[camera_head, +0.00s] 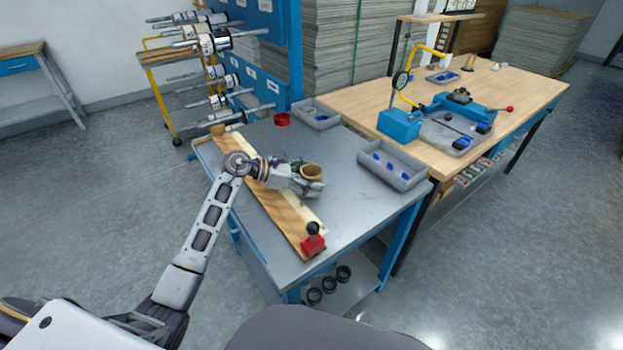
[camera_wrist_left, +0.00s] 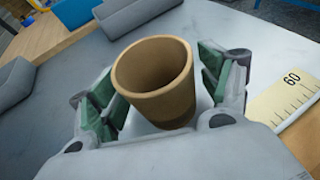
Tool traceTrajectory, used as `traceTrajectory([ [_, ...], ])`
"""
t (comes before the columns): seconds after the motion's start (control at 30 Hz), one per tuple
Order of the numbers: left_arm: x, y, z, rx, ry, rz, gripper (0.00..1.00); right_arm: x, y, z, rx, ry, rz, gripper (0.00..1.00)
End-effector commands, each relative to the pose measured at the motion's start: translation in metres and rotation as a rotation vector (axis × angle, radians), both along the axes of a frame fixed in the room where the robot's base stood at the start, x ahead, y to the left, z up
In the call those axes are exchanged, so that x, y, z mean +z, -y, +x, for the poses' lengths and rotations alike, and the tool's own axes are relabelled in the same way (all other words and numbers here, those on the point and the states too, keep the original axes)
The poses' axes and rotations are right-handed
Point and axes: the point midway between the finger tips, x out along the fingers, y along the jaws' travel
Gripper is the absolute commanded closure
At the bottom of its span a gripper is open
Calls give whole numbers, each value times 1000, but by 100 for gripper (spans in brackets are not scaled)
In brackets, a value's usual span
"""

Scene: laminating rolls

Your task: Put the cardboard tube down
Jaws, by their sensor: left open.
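The cardboard tube (camera_head: 313,172) is a short brown open-topped cylinder at the grey metal worktable (camera_head: 345,215). In the left wrist view the cardboard tube (camera_wrist_left: 153,82) stands between my fingers, and I look down into its hollow top. My left gripper (camera_head: 306,180) is open around it. In the left wrist view the green finger pads of the left gripper (camera_wrist_left: 157,98) lie to either side, with gaps to the tube. The base of the tube is partly hidden. My right gripper is not in view.
A wooden board with a ruler strip (camera_head: 287,222) lies along the table's left side, with a red block with a black knob (camera_head: 313,240) at its near end. A red ring (camera_head: 282,119) sits behind.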

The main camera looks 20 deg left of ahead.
Motion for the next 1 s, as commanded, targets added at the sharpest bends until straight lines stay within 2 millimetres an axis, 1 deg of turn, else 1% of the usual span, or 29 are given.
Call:
traceTrajectory([
  [0.37,1,0,0,0,0,0,22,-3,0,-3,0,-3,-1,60],
  [0.5,3,0,0,0,0,-1,22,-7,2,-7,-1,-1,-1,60],
  [0.6,5,-8,-4,2,-1,3,22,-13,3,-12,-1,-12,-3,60],
  [0.7,9,-15,-8,1,0,3,22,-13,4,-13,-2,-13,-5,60],
  [1.0,21,-40,-22,1,0,3,22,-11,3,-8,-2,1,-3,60],
])
